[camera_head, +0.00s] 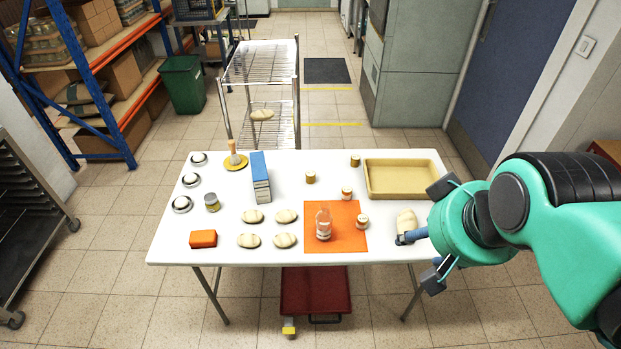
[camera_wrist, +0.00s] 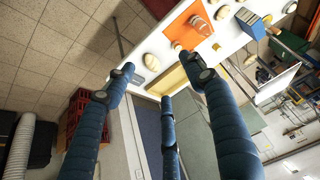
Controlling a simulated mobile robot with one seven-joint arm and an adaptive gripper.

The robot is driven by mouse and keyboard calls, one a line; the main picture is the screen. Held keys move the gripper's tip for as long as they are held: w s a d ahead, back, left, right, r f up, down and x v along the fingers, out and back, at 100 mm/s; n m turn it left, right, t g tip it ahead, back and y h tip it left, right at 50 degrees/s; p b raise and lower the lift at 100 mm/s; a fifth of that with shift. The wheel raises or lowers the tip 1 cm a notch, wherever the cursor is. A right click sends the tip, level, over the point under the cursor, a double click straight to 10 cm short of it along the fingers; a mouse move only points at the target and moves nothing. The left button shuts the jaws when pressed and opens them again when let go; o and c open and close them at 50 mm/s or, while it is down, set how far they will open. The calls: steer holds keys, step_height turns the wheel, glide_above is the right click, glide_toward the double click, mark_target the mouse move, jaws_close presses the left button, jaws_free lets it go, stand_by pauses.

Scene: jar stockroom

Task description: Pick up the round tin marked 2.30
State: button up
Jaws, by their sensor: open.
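No marking 2.30 is readable, so I cannot tell which round tin carries it. Small round tins stand on the white table: one at the middle (camera_head: 310,177), one at the back (camera_head: 355,161), one above the orange mat (camera_head: 347,193), one on the mat's right edge (camera_head: 362,222), and a grey-sided one at the left (camera_head: 212,202). My gripper (camera_head: 418,240) is open and empty at the table's front right, beside a pale bread roll (camera_head: 406,221). In the wrist view my gripper's fingers (camera_wrist: 160,78) are spread, with the table beyond them.
A glass jar (camera_head: 323,226) stands on the orange mat (camera_head: 345,242). A tan tray (camera_head: 401,194) lies at the back right. Several rolls, an orange block (camera_head: 203,239), a blue-and-grey box (camera_head: 260,178) and silver-topped round items (camera_head: 182,204) occupy the left half.

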steer(key=w+a+r+n+p, duration=0.1)
steer(key=w+r, duration=0.1)
steer(key=w, duration=0.2)
steer(key=w+r+p, duration=0.1)
steer(key=w+r, duration=0.2)
steer(key=w, duration=0.2)
steer(key=n+g+p, duration=0.6)
steer(key=n+p, duration=0.3)
steer(key=p, duration=0.2)
glide_above(311, 174)
step_height(311, 174, down, 33)
steer(key=shift+w+d+f, duration=0.1)
steer(key=shift+d, duration=0.05)
steer(key=shift+f+b, duration=0.45)
steer(key=shift+f, duration=3.8)
